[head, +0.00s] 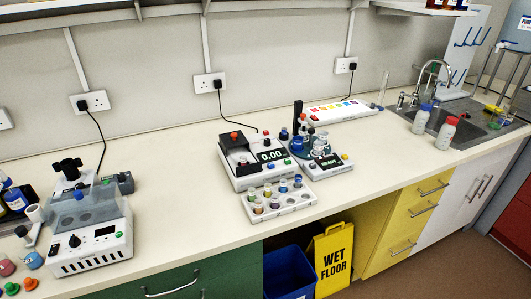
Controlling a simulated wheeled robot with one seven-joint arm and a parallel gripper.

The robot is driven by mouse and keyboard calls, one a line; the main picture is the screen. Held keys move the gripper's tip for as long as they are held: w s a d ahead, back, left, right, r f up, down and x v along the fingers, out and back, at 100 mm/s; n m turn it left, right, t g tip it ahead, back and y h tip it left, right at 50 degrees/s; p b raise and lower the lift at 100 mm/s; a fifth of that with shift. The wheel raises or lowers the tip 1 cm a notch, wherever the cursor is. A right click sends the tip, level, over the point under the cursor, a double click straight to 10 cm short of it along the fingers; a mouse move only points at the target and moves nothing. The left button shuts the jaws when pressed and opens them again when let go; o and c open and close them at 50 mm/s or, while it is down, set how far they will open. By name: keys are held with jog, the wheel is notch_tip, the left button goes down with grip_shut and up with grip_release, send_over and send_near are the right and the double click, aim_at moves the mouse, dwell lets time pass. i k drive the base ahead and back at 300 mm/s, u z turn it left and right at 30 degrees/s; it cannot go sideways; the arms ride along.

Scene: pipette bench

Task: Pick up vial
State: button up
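Several small capped vials stand upright in a white rack (292,202) at the front of the bench, in front of the balance. They include a dark-capped vial (258,207), a vial with a pale body (274,202) and a blue-capped vial (298,181). Some holes at the rack's right side look empty. More small vessels (320,145) stand on a round dark carousel behind and right of the rack. They are too small to tell whether they are vials. My gripper is not in view.
The balance (241,172) reads 0.00 behind the rack. A white device (92,247) with a clear shield stands left. Two capped bottles (446,133) stand by the sink (467,125). A wet-floor sign (333,262) and blue bin (290,274) stand below. The counter (185,207) is clear between the devices.

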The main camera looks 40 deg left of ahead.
aim_at(243, 158)
jog(key=i, duration=1.6)
jog(key=u, duration=3.9)
jog(key=i, duration=0.5)
